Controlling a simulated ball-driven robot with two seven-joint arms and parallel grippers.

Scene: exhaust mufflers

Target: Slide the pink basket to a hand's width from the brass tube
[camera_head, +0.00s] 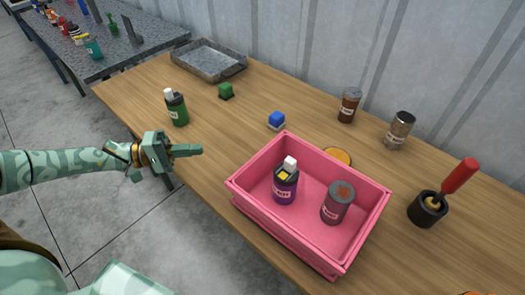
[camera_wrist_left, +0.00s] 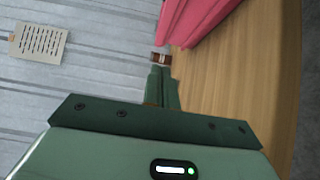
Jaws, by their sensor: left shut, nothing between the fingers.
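The pink basket (camera_head: 250,212) stands on the wooden table near its front edge. A purple bottle (camera_head: 285,186) with a white cap and a grey-brown can (camera_head: 337,203) stand inside it. The basket also shows at the top of the left wrist view (camera_wrist_left: 195,20). My left gripper (camera_head: 201,150) is shut and empty, left of the basket and apart from it, pointing right. Its closed fingers show in the left wrist view (camera_wrist_left: 163,76). I cannot make out a brass tube for sure; a yellow-orange round thing (camera_head: 339,155) is partly hidden behind the basket. My right gripper is not in view.
A brown jar (camera_head: 348,106), metal can (camera_head: 398,130) and black pot (camera_head: 427,210) with a red-handled tool stand right.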

